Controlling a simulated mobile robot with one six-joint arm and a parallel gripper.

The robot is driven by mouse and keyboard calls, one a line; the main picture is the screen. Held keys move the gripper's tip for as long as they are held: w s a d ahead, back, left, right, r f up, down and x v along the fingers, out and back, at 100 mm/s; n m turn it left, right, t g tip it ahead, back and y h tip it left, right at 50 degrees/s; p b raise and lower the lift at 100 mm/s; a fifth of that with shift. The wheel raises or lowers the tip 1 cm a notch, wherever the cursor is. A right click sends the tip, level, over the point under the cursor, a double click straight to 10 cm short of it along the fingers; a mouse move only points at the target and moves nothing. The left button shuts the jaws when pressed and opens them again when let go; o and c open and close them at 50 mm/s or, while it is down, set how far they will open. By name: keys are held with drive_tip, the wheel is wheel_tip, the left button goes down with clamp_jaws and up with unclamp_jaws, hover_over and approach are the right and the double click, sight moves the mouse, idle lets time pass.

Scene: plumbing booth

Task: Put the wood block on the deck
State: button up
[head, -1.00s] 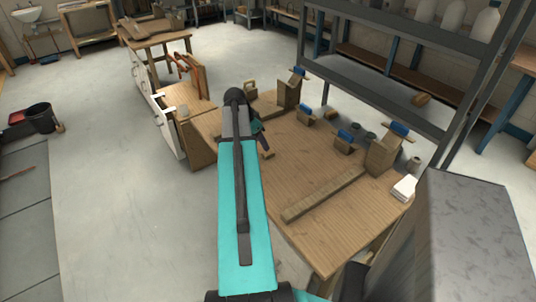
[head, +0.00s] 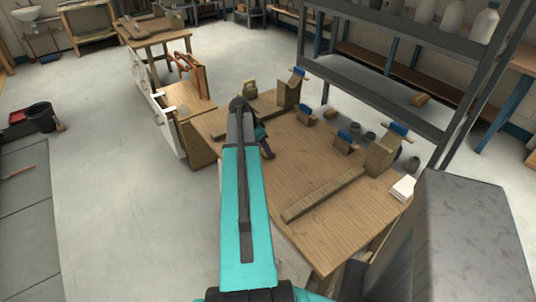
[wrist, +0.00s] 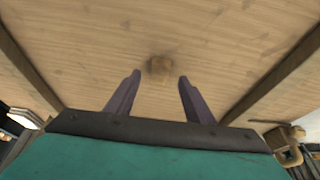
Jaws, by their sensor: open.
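A small brown wood block (wrist: 160,66) sits on a pale wood surface in the wrist view, just beyond and between my fingertips. It looks apart from both fingers. My gripper (wrist: 159,78) is open and empty, with its two purple-grey fingers on either side of the line to the block. In the head view my gripper (head: 267,152) hangs low over the wooden bench top (head: 290,170), partly behind my teal arm. I cannot make out the block there. Which surface is the deck is not clear from the frames.
A long wooden bar (head: 323,194) lies along the bench's right side, another (head: 247,112) at the far left. Wooden stands with blue clamps (head: 398,128) line the back right. A white block (head: 403,187) lies at the right edge. A grey shelf rack (head: 375,92) rises behind.

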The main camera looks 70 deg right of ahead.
drive_tip(key=shift+p+x, duration=0.55)
drive_tip(key=shift+x, duration=1.3)
drive_tip(key=c, duration=1.2)
drive_tip(key=shift+r, duration=0.2)
drive_tip(key=shift+r+b, duration=0.7)
drive_tip(key=shift+r, duration=0.4)
drive_tip(key=s+a+b, duration=0.1)
drive_tip(key=a, duration=0.3)
drive_tip(key=s+a+r+b, duration=0.1)
drive_tip(key=s+a, duration=0.1)
drive_tip(key=a, duration=0.2)
drive_tip(key=s+a+r+b, duration=0.1)
drive_tip(key=s+a, duration=0.1)
drive_tip(key=a, duration=0.2)
drive_tip(key=shift+s+a, duration=0.15)
drive_tip(key=shift+s, duration=0.05)
drive_tip(key=shift+b, duration=1.05)
drive_tip(key=shift+f+b, duration=0.1)
drive_tip(key=shift+b, duration=0.3)
